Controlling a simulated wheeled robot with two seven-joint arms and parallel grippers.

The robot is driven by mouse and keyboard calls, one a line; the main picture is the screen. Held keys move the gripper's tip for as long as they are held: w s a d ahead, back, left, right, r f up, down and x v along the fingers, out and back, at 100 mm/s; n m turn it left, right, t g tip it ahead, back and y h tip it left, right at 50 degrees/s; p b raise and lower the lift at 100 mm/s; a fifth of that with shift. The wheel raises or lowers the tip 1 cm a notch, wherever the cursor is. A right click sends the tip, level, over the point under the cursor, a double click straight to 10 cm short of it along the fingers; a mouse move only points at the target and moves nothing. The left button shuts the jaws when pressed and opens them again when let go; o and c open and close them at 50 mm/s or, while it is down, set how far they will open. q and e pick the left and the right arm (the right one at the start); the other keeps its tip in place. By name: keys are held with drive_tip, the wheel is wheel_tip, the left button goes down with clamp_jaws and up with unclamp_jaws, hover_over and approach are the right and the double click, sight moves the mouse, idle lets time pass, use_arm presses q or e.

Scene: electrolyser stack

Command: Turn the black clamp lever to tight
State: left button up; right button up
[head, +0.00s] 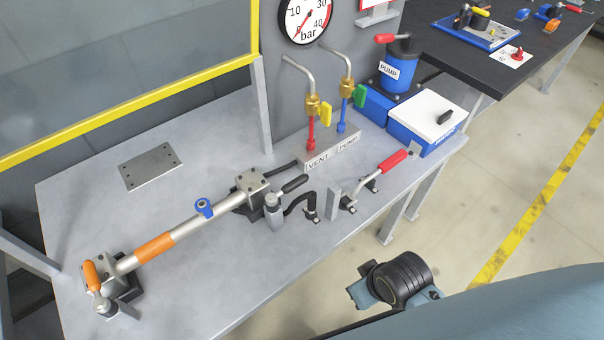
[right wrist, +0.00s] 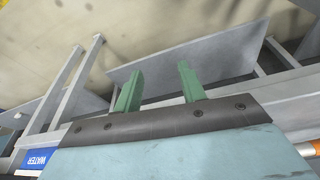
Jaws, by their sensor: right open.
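The black clamp lever (head: 294,184) sits on a grey clamp body (head: 274,212) beside the right end block (head: 253,187) of a silver tube. It points up and to the right, with its tip free. My right gripper (right wrist: 160,68) shows in the right wrist view with its two green fingers apart and nothing between them. In the head view my right wrist (head: 398,281) is beyond the table's front edge, below and right of the lever and well apart from it; the fingers cannot be made out there. My left gripper is not in view.
An orange clamp lever (head: 92,275) stands at the tube's left end. Valves and a blue pump (head: 397,68) stand behind. The table front is bare.

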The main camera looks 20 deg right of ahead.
drive_tip(key=w+a+r+n+y, duration=0.1)
drive_tip(key=w+a+r+n, duration=0.2)
drive_tip(key=r, duration=0.6)
drive_tip(key=n+g+y, duration=0.3)
drive_tip(key=n+y, duration=0.1)
drive_tip(key=n, duration=1.3)
approach(298, 180)
drive_tip(key=x, duration=0.8)
drive_tip(key=shift+a+f+b, duration=0.15)
drive_tip(key=shift+f+b, duration=0.1)
drive_tip(key=shift+b, duration=0.1)
clamp_jaws()
